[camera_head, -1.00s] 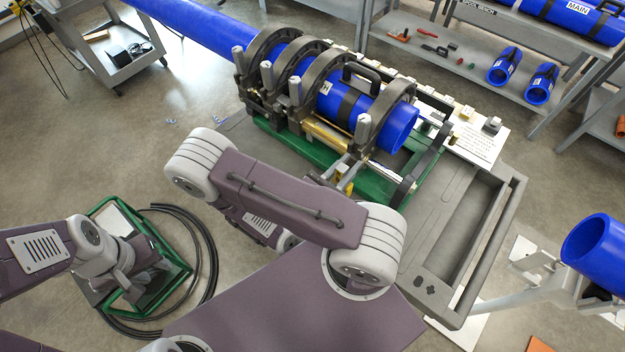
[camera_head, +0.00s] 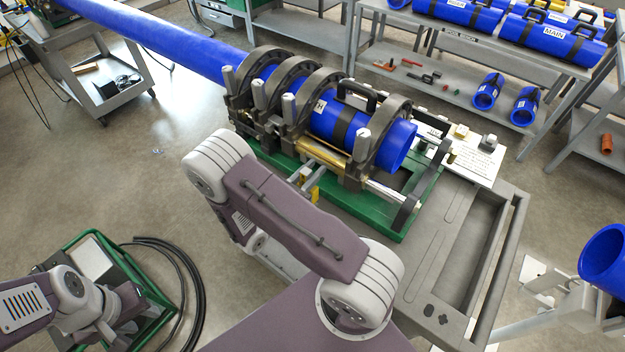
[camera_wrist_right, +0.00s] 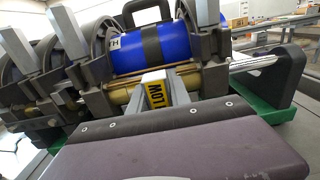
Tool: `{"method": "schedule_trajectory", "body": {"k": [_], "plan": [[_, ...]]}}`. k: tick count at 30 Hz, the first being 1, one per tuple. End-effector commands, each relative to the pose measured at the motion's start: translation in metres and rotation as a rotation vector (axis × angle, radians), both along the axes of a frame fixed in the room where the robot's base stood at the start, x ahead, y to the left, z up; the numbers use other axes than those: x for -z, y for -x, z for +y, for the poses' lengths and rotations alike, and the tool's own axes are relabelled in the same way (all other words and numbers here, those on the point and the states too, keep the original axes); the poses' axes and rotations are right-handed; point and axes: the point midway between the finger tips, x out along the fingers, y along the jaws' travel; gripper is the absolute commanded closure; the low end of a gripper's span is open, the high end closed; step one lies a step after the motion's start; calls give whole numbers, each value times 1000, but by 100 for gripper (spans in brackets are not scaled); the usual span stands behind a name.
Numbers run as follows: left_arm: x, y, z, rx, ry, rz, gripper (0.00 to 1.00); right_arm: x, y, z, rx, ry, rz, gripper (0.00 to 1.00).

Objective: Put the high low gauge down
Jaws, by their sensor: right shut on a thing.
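The high low gauge (camera_wrist_right: 156,93), a small part with a yellow face and dark lettering ending in "LOW", is in front of the blue pipe in the right wrist view. It shows as a small yellow patch (camera_head: 313,188) in the head view. My right gripper (camera_wrist_right: 178,80) is shut on it, in front of the clamp machine and seemingly above the cart. The gauge's lower part is hidden behind my wrist. My left gripper (camera_head: 128,302) is low at the left, over the green-framed unit, far from the gauge; its fingers are unclear.
The clamp machine (camera_head: 300,110) holds a blue pipe on a green base. The grey cart top (camera_head: 440,235) is bare at the right, beside a recessed tray. A white labelled board (camera_head: 482,160) with small blocks lies behind. A black hose (camera_head: 190,290) coils on the floor.

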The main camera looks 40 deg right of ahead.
Motion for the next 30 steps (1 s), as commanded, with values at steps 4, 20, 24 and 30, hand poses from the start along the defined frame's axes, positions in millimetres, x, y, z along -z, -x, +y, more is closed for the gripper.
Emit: {"method": "schedule_trajectory", "body": {"k": [4,20,24,30], "plan": [[0,0,0,0,0,0,64,6,-1,0,0,2,3,100],[0,0,0,0,0,0,64,44,-1,0,0,1,0,100],[0,0,0,0,0,0,64,44,-1,0,0,0,0,55],[0,0,0,0,0,0,64,44,-1,0,0,0,0,55]]}}
